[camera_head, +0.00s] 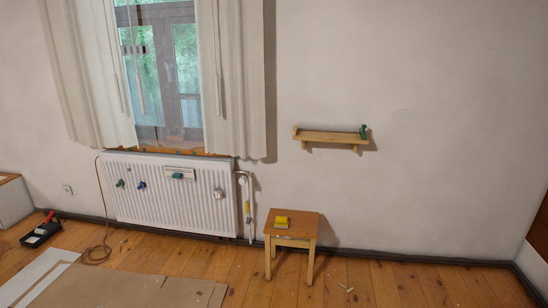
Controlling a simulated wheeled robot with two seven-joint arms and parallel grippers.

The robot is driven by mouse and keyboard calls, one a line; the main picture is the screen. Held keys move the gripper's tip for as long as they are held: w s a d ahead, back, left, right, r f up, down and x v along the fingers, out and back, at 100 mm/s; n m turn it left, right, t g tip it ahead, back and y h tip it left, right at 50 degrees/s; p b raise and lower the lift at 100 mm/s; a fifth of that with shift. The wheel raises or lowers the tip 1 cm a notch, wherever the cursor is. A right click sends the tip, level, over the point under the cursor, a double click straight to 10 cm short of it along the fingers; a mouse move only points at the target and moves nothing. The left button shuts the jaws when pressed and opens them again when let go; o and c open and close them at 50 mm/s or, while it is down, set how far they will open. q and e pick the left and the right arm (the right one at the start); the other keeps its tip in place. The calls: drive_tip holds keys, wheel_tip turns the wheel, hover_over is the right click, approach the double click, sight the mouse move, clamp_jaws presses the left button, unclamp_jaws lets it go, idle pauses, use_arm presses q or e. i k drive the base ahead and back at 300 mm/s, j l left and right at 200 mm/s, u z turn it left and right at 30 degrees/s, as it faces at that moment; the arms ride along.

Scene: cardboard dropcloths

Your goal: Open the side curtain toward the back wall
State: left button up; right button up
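Two off-white curtain panels hang at the window (181,60). The left curtain (85,75) covers the window's left side and reaches down to the radiator top. The right curtain (236,80) covers its right side, with its edge over the wall. Between them is a gap showing grey frames and green foliage. Thin pale rods hang near the inner edges of both panels. The curtain tops are cut off by the picture's upper edge. I cannot tell which panel is the side curtain. Neither of my grippers is in view.
A white radiator (170,208) with small items on it stands below the window. A wooden stool (303,222) with a yellow object stands right of it. A wall shelf (330,136) is above. Cardboard (110,288), a black tray (40,236) and a cable (107,238) lie on the floor.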

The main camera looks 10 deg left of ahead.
sight(91, 25)
drive_tip(key=i+j+u, duration=0.1)
drive_tip(key=i+u, duration=0.2)
drive_tip(key=i, duration=0.3)
drive_tip(key=i+u, duration=0.3)
drive_tip(key=i, duration=0.25)
drive_tip(key=i+l+u, duration=0.15)
drive_tip(key=i+u, duration=0.15)
drive_tip(key=i, duration=0.3)
drive_tip(key=i+l+u, duration=0.3)
drive_tip(key=i, duration=0.25)
drive_tip(key=i+j+u, duration=0.3)
drive_tip(key=i, duration=0.6)
drive_tip(key=i+u, duration=0.3)
drive_tip(key=i, duration=0.55)
